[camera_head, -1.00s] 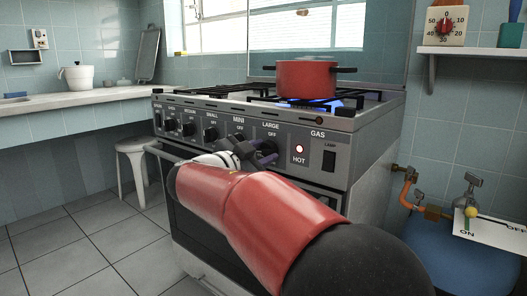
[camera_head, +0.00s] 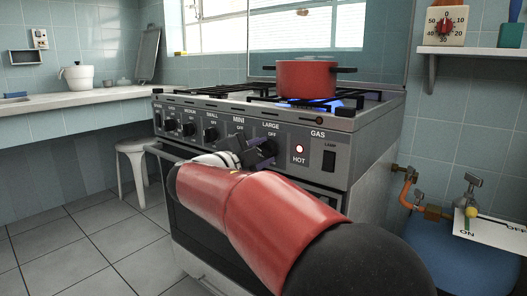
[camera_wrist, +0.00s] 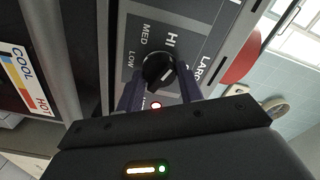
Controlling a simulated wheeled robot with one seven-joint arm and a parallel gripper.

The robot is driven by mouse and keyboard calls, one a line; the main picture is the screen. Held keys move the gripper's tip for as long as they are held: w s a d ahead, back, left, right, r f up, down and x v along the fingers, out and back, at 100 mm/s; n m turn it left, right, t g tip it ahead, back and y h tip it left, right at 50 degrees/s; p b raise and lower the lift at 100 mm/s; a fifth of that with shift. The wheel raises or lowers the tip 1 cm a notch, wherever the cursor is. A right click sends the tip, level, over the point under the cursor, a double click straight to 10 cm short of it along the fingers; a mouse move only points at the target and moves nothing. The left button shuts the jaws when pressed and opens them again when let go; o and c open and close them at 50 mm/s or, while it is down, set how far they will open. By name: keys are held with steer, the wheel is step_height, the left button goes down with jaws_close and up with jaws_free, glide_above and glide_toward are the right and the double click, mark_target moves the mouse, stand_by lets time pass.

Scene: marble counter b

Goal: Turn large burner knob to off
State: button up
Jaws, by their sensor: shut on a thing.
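The large burner knob (camera_wrist: 157,71) is a round black knob with a white pointer mark. In the wrist view it sits on the stove's grey panel, with HI, MED, LOW and LARGE printed near it. My gripper (camera_wrist: 159,88) is shut on it, with one dark finger at each side. In the head view my gripper (camera_head: 257,152) is at the panel under the LARGE label and mostly covers the knob. A blue flame (camera_head: 312,104) burns under the red pot (camera_head: 307,78). The exact angle of the pointer is hard to read.
Several other black knobs, such as the mini one (camera_head: 237,140), lie in a row to the left. A lit red HOT light (camera_head: 299,149) and a lamp switch (camera_head: 329,160) are to the right. The oven handle (camera_head: 160,153) runs below the panel. A blue gas cylinder (camera_head: 462,262) stands at right.

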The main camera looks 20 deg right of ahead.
steer(key=o, duration=0.8)
steer(key=shift+c, duration=0.2)
steer(key=n, duration=0.5)
steer(key=shift+n, duration=0.3)
steer(key=n, duration=0.5)
steer(key=shift+n, duration=0.4)
steer(key=v, duration=0.7)
